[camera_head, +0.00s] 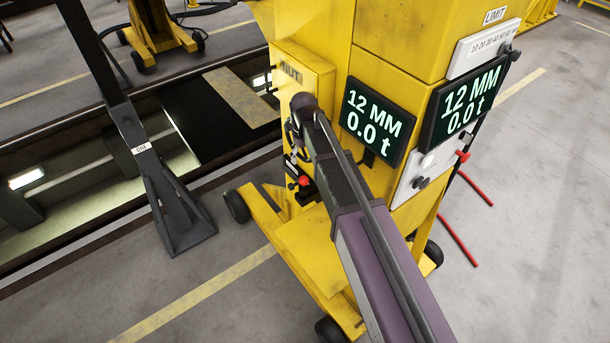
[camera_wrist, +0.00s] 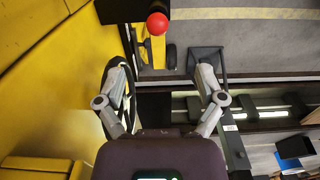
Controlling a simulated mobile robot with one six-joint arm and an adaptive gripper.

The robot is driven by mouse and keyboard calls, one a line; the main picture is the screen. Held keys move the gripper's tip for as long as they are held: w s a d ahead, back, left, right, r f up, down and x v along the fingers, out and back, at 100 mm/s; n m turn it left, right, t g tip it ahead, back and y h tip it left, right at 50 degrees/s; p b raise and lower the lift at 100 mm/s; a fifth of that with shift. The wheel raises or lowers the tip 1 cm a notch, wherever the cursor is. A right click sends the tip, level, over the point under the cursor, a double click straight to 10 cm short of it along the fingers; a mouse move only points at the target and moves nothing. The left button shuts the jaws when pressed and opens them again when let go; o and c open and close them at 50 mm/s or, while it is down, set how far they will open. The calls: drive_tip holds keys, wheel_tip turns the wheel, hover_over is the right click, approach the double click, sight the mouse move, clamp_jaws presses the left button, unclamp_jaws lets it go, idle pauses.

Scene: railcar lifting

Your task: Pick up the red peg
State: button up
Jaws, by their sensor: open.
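A red peg-like knob (camera_head: 463,155) sticks out at the right edge of the lower white panel on the yellow jack. A red ball (camera_head: 304,181) sits on a dark block low on the jack's left face; it also shows at the top of the wrist view (camera_wrist: 157,23). I cannot tell for certain which is the red peg. My gripper (camera_wrist: 160,68) is open with nothing between its fingers; the red ball lies beyond the fingertips. In the head view my gripper is partly hidden behind my arm.
The yellow jack (camera_head: 398,35) carries two displays reading 12 MM and 0.0 t. A dark ring (camera_wrist: 108,85) is close to my left finger. A dark stand (camera_head: 180,225) is beside the pit at left. Red rods (camera_head: 458,241) lie on open floor at right.

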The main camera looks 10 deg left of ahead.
sight(304, 178)
drive_tip(key=shift+w, duration=0.3)
drive_tip(key=shift+f, duration=0.1)
wheel_tip(304, 178, down, 8)
drive_tip(key=b, duration=0.8)
drive_tip(key=shift+f+b, duration=0.2)
drive_tip(key=shift+b, duration=0.1)
idle(0.5)
drive_tip(key=shift+w+a+f+b, duration=0.15)
drive_tip(key=shift+f+b, duration=2.45)
clamp_jaws()
